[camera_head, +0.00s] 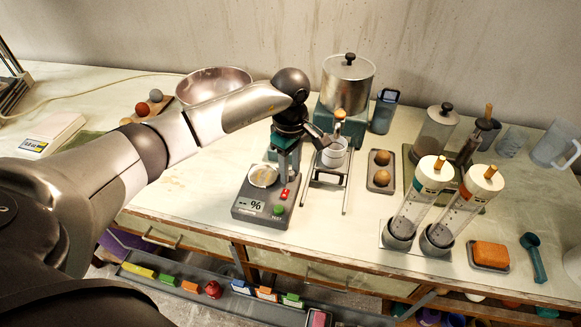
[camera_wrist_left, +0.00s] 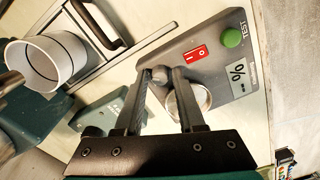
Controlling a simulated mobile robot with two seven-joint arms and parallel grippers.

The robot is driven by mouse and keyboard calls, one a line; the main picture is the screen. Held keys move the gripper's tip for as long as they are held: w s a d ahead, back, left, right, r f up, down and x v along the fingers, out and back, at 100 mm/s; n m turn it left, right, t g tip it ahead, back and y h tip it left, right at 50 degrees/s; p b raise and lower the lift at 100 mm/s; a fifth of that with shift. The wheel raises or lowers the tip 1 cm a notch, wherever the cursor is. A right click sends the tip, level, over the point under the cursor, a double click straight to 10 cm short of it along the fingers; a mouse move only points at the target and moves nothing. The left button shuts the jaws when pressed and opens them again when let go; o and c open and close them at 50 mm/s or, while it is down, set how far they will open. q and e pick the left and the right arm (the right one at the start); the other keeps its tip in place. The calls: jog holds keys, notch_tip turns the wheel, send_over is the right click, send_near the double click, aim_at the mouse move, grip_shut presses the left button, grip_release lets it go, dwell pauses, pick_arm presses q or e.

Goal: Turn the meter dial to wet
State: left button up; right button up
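The grey meter (camera_head: 243,213) stands on the bench in the head view, with a "%" display, a red switch, a green TEST button and a round metal sample cup. In the left wrist view the meter (camera_wrist_left: 208,72) lies ahead of my left gripper (camera_wrist_left: 161,74). Its small grey round dial (camera_wrist_left: 158,76) sits between my two fingertips. The fingers are apart, and I cannot tell whether both press on the dial. My left gripper (camera_head: 287,175) reaches down over the meter's far end in the head view and hides the dial there. Any dial markings are hidden or too small to read.
A white cup (camera_head: 334,154) on a metal stand is close right of my left gripper, before a steel-topped machine (camera_head: 346,86). An egg tray (camera_head: 381,170) and two tall cylinders (camera_head: 422,198) stand further right. The bench's front edge is just before the meter.

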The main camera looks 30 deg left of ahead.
pick_arm(q)
grip_shut()
jog(key=shift+n, duration=0.3)
jog(key=n, duration=0.2)
jog(key=shift+n, duration=0.4)
jog(key=n, duration=0.3)
jog(key=shift+n, duration=0.3)
jog(key=n, duration=0.3)
jog(key=shift+r, duration=0.1)
jog(key=shift+n+p, duration=0.5)
jog(key=shift+n, duration=1.7)
jog(key=shift+w, duration=0.1)
